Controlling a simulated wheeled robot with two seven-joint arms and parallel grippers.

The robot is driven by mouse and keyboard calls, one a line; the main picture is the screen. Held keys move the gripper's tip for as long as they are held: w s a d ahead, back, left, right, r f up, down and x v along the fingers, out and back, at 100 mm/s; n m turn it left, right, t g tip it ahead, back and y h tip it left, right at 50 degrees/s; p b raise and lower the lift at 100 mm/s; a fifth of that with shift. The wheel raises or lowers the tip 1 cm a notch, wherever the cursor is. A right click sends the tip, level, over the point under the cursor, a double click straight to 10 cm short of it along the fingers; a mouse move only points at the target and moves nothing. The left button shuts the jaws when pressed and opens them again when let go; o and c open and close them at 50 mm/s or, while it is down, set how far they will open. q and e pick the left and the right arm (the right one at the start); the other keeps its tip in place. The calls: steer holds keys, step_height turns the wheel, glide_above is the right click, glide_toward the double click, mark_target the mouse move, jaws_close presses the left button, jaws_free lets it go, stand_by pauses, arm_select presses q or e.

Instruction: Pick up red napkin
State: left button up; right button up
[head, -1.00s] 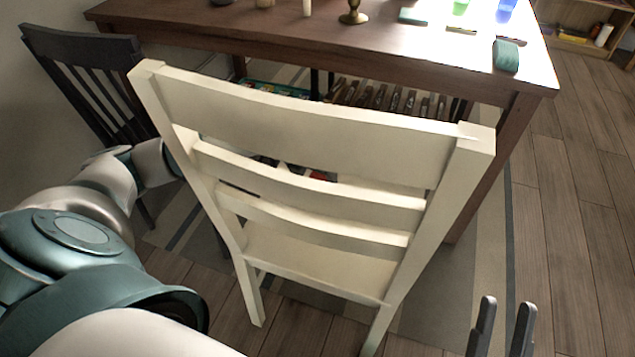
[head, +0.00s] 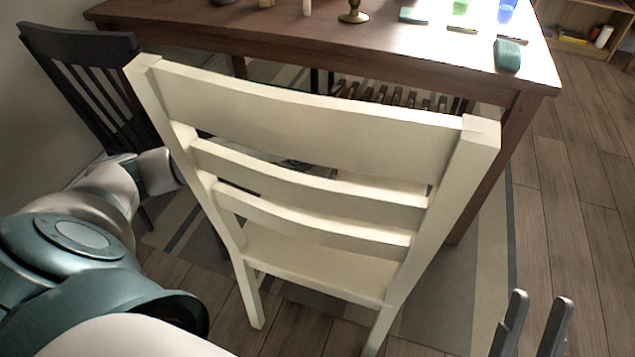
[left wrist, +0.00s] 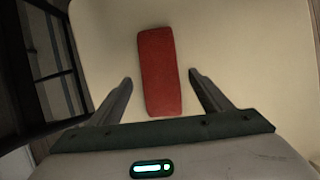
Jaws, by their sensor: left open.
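The red napkin (left wrist: 160,72) is a long, rounded red strip on a pale cream surface in the left wrist view. My left gripper (left wrist: 160,77) is open, with one finger on each side of the napkin and a gap to both. Whether the fingertips are down at its height I cannot tell. In the head view the left arm reaches behind the cream chair (head: 290,110), and its gripper and the napkin are hidden by the chair back. My right gripper (head: 542,297) is open and empty at the bottom right, above the floor.
A brown table (head: 290,28) stands behind the cream chair, with a teal object (head: 507,55) and several small things on top. A dark chair (head: 95,90) stands at the left by the wall. The wooden floor (head: 570,190) at right is clear.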

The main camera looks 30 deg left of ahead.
mark_target(314, 184)
steer(key=shift+s+f, duration=0.1)
steer(key=shift+f, duration=0.05)
arm_select(q)
steer(key=shift+c, duration=1.3)
steer(key=c, duration=0.9)
steer(key=shift+o, duration=0.2)
arm_select(e)
steer(key=shift+s+f, duration=0.1)
steer(key=shift+f, duration=0.05)
arm_select(q)
steer(key=shift+r, duration=0.15)
